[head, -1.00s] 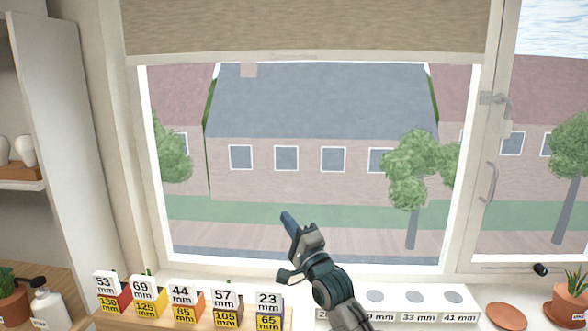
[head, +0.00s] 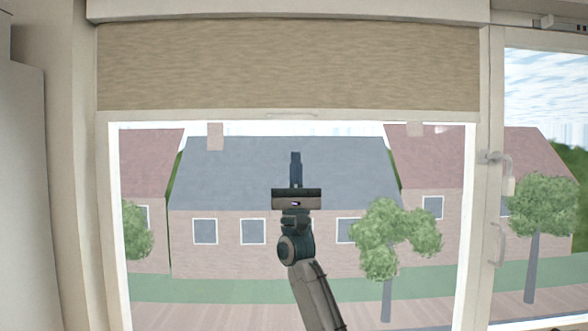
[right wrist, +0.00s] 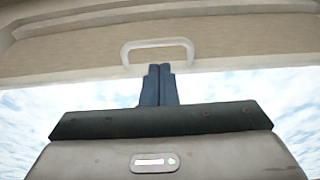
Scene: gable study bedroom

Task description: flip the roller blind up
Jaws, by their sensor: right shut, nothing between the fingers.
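The tan roller blind (head: 290,68) hangs partly down over the top of the window in the head view. Its pale bottom bar (head: 200,116) carries a thin whitish handle (head: 292,115) at the middle. My right gripper (head: 295,155) is shut and empty, pointing up below the handle. In the right wrist view the blind (right wrist: 230,46) and the loop handle (right wrist: 158,44) show above the shut fingertips (right wrist: 158,68). The fingertips overlap the lower part of the loop in that picture; I cannot tell whether they touch it. My left gripper is out of view.
The window frame (head: 485,200) surrounds the pane, with a side casement and its latch (head: 497,160) at the right. A white wall panel (head: 25,190) stands at the left. The space in front of the glass is clear around my right arm.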

